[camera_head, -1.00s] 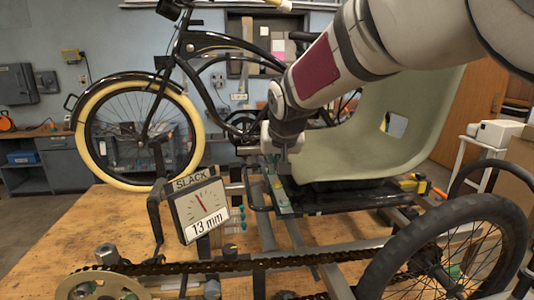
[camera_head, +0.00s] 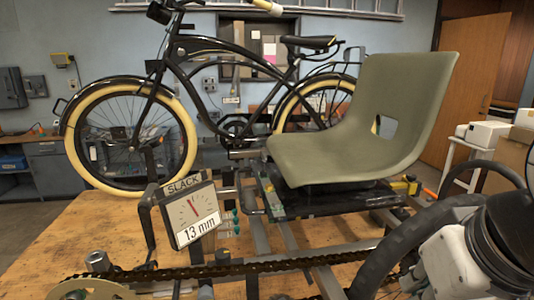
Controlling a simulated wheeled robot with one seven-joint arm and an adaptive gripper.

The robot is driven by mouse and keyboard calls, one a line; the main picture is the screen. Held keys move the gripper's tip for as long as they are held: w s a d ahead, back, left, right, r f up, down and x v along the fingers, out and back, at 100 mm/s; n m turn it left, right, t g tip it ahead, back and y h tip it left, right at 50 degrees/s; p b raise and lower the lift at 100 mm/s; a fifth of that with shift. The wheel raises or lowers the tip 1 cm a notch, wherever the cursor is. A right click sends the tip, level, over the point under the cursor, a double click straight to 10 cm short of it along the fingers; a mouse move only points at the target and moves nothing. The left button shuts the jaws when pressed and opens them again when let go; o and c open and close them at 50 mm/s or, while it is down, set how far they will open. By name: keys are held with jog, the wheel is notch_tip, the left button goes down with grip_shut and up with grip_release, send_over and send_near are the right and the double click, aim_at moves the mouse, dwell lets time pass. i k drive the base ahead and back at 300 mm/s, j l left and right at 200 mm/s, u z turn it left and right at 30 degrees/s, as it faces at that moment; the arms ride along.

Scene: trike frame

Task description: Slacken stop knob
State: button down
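A slack gauge (camera_head: 193,212) stands at the left of the trike frame, with a red needle and a readout of 13 mm. The chain (camera_head: 250,264) runs across the front, from the sprocket at lower left towards the wheel at right. A grey hex-topped fitting (camera_head: 97,261) stands by the sprocket. I cannot tell which part is the stop knob. Part of my arm shows at the lower right edge, in front of the wheel. My gripper's fingertips cannot be made out there.
The green seat (camera_head: 400,110) sits on the trike frame above the wooden table (camera_head: 75,235). The black wheel (camera_head: 375,265) takes up the lower right. A black bicycle (camera_head: 135,135) with cream tyres stands behind. The table's left part is largely clear.

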aim_at(411, 178)
jog(key=l+u, duration=0.1)
jog(key=l, duration=0.45)
jog(key=l+u, duration=0.15)
jog(key=l, duration=0.45)
jog(key=l+u, duration=0.1)
jog(key=l, duration=0.45)
jog(key=l+u, duration=0.15)
jog(key=l, duration=0.4)
jog(key=k+l+u, duration=0.1)
jog(key=l, duration=0.45)
jog(key=k+l+u, duration=0.1)
jog(key=l, duration=0.45)
jog(key=k+l+u, duration=0.15)
jog(key=l, duration=0.4)
